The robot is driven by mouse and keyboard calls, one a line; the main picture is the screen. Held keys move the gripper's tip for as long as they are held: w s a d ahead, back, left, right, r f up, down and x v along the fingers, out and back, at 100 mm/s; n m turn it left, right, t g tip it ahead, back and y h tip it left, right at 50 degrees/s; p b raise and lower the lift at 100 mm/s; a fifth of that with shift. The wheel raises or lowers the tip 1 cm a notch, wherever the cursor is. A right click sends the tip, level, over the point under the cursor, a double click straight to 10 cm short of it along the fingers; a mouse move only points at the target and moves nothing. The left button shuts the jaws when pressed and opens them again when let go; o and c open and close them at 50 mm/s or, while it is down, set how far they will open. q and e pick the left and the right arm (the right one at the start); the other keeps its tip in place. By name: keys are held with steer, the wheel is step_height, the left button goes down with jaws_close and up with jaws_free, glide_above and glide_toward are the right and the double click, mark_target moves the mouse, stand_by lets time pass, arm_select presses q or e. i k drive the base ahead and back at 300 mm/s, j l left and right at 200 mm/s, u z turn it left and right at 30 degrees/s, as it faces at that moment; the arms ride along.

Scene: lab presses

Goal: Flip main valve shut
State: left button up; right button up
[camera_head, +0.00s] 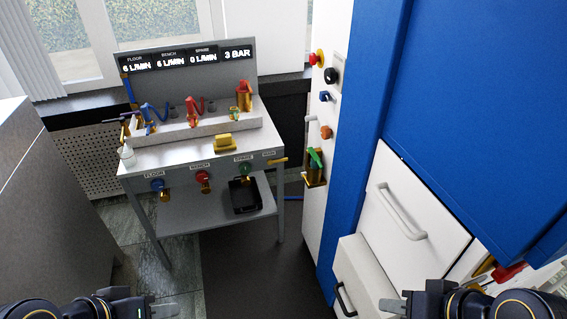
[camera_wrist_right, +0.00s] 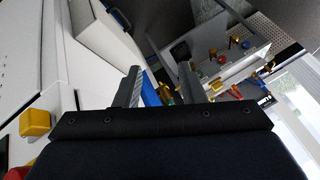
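The main valve (camera_head: 277,160) has a yellow lever at the right end of the bench's front edge, below a small label that seems to read MAIN. Its lever lies roughly level and points right. My left gripper (camera_head: 160,304) is at the bottom left of the head view, empty, its fingers apart. My right gripper (camera_head: 396,300) is at the bottom right. In the right wrist view my right gripper (camera_wrist_right: 160,78) shows two parted fingers with nothing held between them. Both grippers are well short of the bench and touch no valve.
The bench (camera_head: 185,150) carries blue FLOOR (camera_head: 158,185), red BENCH (camera_head: 203,177) and green SPARE (camera_head: 244,168) valves. Its display (camera_head: 187,59) reads 6, 6, 0 L/MIN and 3 BAR. A black tray (camera_head: 244,209) sits below. A blue-and-white cabinet (camera_head: 440,90) blocks the right; dark floor lies ahead.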

mark_target(269, 161)
steer(key=i+j+z, duration=0.15)
steer(key=i+j, duration=0.2)
steer(key=i+j+z, duration=0.15)
steer(key=i+j, duration=0.25)
steer(key=i+j+z, duration=0.15)
steer(key=i+j, duration=0.25)
steer(key=i+j+z, duration=0.15)
steer(key=i+j, duration=0.15)
steer(key=j, duration=0.2)
steer(key=i+j+z, duration=0.15)
steer(key=i+j, duration=0.15)
steer(key=j, duration=0.2)
